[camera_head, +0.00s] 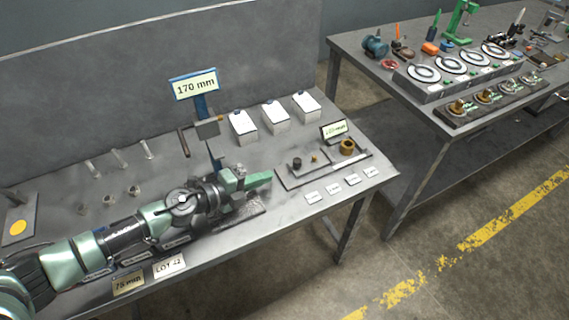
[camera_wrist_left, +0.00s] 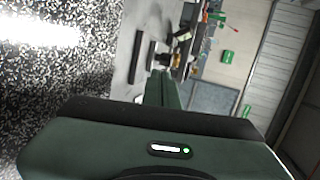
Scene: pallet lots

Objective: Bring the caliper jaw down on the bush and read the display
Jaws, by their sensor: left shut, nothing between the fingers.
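The caliper stand has a blue upright (camera_head: 203,105) with a "170 mm" display (camera_head: 195,86) on top. Its grey slider, the jaw part (camera_head: 208,128), sits partway down, with a brown handle (camera_head: 183,141) at its left. My left gripper (camera_head: 268,177) is shut and empty, low over the bench just right of the stand's foot. My arm hides the foot and whatever sits under the jaw. A brass bush (camera_head: 347,146) stands on a dark tray (camera_head: 292,183) to the right, apart from my gripper. My shut green fingers (camera_wrist_left: 162,88) show in the left wrist view. My right gripper is not in view.
Three white boxes (camera_head: 274,117) stand behind the tray, and a small sign (camera_head: 334,130) stands by the brass bush. Several white labels (camera_head: 332,188) lie in front. Small grey parts (camera_head: 134,190) lie left of the stand. A second bench (camera_head: 420,125) stands at right beyond a gap.

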